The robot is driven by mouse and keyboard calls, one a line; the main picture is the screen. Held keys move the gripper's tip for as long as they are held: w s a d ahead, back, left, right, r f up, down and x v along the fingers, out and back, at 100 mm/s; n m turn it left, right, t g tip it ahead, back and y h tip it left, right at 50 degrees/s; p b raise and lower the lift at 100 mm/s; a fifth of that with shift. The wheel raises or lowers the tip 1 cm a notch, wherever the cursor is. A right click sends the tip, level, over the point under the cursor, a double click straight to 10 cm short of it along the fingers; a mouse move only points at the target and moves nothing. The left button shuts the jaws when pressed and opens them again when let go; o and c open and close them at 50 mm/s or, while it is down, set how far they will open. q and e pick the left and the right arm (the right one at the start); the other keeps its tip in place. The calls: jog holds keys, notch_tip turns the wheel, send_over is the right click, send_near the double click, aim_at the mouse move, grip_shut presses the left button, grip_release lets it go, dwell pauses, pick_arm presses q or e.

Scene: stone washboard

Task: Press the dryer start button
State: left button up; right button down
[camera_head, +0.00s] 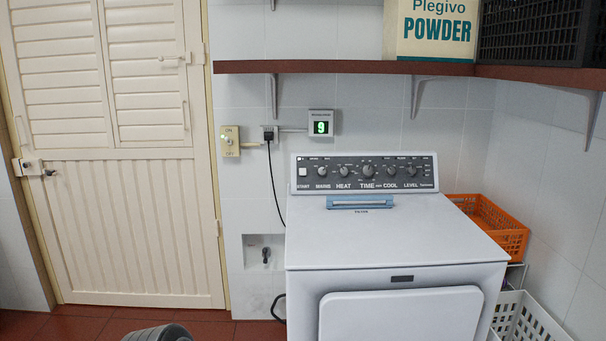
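The white dryer (400,235) stands at the right of centre against the tiled wall. Its dark control panel (365,173) runs along the back of its top. The start button (302,172) is a small pale square at the panel's left end, above the word START. Several round knobs sit to its right, with labels such as HEAT, TIME, COOL and LEVEL. Neither of my grippers is in view, and nothing covers the button or the panel.
A brown shelf (400,68) with a POWDER box (433,30) and a dark crate (535,32) overhangs the dryer. A green-lit display (321,123) and a switch (230,140) are on the wall. An orange basket (497,225) stands right. Red floor (75,325) shows left.

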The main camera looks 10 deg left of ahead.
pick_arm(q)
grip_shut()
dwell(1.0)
